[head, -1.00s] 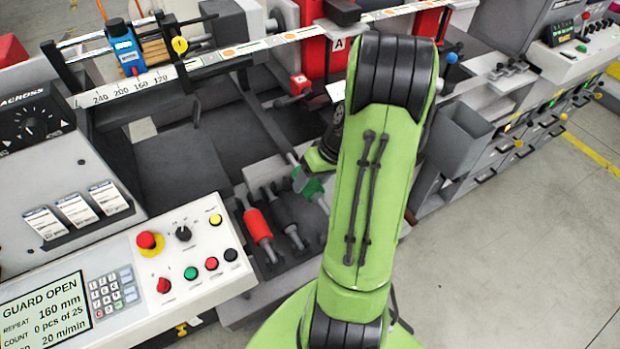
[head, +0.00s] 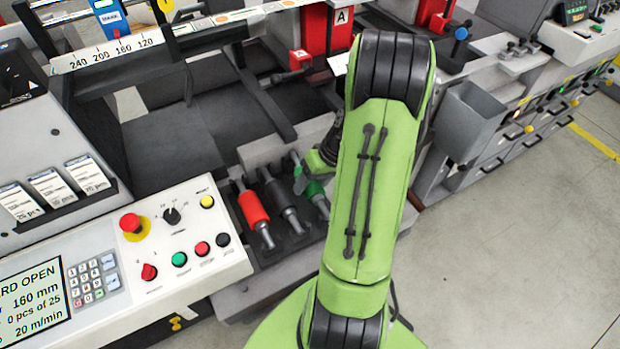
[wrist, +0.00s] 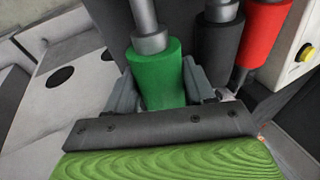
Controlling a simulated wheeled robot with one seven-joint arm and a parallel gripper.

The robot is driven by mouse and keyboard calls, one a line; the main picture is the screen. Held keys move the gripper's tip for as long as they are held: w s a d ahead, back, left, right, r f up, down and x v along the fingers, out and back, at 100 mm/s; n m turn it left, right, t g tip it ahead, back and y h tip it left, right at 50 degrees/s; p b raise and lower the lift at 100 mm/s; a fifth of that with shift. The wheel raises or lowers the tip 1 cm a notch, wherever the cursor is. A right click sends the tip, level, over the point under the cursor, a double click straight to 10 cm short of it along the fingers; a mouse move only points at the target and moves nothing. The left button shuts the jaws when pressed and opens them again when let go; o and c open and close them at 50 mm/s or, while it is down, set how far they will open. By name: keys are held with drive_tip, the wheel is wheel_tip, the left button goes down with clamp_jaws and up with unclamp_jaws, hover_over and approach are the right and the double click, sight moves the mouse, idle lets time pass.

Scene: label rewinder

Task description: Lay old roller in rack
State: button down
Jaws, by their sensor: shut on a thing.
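A green roller with grey metal shaft ends (head: 315,189) is held in my gripper (wrist: 162,88). In the wrist view the jaws are shut on the sides of its green sleeve (wrist: 160,72). In the head view my arm hides most of my gripper. The dark rack (head: 286,243) holds a red roller (head: 252,207) and a dark grey roller (head: 283,199) side by side. The green roller is over the rack's right part, roughly parallel to the grey one and to its right. I cannot tell whether it touches the rack.
The control panel (head: 190,235) with buttons and an emergency stop (head: 133,226) lies left of the rack. A grey bin (head: 470,122) stands to the right of my arm. Red machine blocks (head: 325,40) are behind. Open floor lies at the right.

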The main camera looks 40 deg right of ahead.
drive_tip(key=shift+a, duration=0.15)
drive_tip(key=shift+w, duration=0.1)
drive_tip(key=shift+f, duration=0.2)
idle(0.4)
drive_tip(key=shift+c, duration=1.6)
unclamp_jaws()
wheel_tip(320, 180, up, 9)
drive_tip(key=p, duration=0.6)
drive_tip(key=shift+f+p, duration=0.1)
drive_tip(key=shift+p, duration=0.3)
